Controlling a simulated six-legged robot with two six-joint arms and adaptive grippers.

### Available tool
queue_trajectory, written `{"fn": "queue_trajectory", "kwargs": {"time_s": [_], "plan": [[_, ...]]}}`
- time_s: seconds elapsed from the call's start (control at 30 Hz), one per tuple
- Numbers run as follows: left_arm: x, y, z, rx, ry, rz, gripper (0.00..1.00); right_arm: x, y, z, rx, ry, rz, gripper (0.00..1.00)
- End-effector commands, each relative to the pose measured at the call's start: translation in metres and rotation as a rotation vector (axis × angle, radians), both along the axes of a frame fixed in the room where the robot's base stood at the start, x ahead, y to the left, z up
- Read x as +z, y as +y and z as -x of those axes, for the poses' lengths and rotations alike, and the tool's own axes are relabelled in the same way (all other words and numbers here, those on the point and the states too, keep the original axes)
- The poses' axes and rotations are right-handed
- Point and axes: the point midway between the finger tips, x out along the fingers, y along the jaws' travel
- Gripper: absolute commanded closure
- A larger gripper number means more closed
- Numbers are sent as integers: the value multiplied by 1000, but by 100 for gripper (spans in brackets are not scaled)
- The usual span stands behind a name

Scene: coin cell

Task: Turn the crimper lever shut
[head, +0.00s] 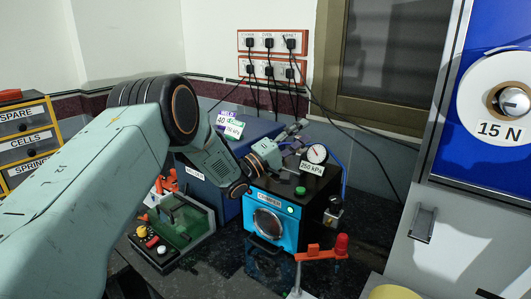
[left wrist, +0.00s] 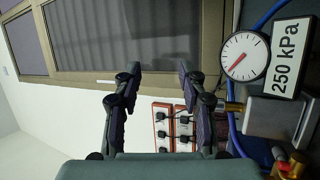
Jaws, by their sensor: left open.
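An orange lever (head: 318,254) with a red knob (head: 342,243) at its right end sits on a pale post at the bottom centre of the head view, in front of a blue machine (head: 290,215) with a round window. I take this as the crimper lever; no label confirms it. My left gripper (head: 297,135) is open and empty, up behind the blue machine's top, well beyond the lever. In the left wrist view its two fingers (left wrist: 160,82) stand apart with nothing between them. The lever is not clear in that view. My right gripper does not show.
A pressure gauge (head: 317,153) with a 250 kPa label (head: 311,168) stands close right of my left gripper. Power sockets (head: 270,42) with hanging cables are on the wall behind. A green-and-grey device (head: 185,217) stands left of the blue machine. A 15 N panel (head: 460,150) fills the right.

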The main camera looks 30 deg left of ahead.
Motion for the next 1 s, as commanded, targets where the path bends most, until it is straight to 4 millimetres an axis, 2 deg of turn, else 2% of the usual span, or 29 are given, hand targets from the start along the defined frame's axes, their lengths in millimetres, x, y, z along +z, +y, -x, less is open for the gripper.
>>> {"fn": "queue_trajectory", "kwargs": {"time_s": [0.13,0.37,0.57,0.73,0.9,1.0], "plan": [[-8,-6,-3,204,-24,-111,58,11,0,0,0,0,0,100],[-36,7,3,524,6,-378,58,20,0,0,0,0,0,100],[-70,32,22,765,91,-695,58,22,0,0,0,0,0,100],[-97,62,43,923,191,-1001,58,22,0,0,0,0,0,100],[-108,83,55,997,245,-1271,58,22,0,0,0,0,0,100],[-108,84,55,1000,237,-1381,58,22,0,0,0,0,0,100]]}}
